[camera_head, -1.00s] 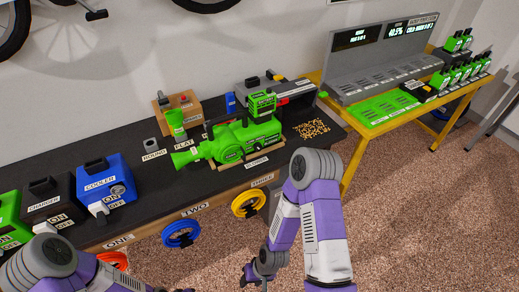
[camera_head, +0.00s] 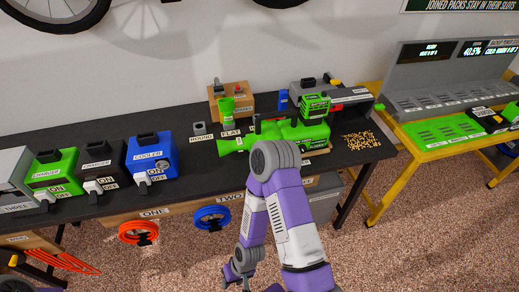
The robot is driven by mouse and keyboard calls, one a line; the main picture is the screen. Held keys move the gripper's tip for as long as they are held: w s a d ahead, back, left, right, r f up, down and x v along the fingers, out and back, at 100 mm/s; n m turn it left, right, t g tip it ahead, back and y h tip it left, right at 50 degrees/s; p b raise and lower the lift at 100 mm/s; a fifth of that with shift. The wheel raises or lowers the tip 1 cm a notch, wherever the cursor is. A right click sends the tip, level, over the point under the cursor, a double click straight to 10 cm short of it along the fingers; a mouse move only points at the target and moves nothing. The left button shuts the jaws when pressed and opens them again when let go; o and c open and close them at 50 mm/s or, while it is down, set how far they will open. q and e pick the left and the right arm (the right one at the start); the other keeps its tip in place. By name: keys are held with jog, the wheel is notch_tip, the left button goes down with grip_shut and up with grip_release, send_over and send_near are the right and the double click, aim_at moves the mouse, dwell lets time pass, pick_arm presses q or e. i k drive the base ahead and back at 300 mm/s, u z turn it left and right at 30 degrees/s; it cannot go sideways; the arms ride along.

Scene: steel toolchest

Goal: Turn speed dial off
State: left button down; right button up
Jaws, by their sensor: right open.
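I cannot make out a dial labelled as speed.
Black (camera_head: 98,164) and green (camera_head: 54,172) charger boxes stand left of the cooler. Orange (camera_head: 138,232) and blue (camera_head: 211,218) cable coils hang on the bench front. A yellow table (camera_head: 398,147) with battery slots stands at the right. The floor in front is clear.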

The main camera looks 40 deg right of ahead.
aim_at(303, 147)
jog(key=u, duration=0.8)
jog(key=k, duration=0.8)
jog(key=z, duration=1)
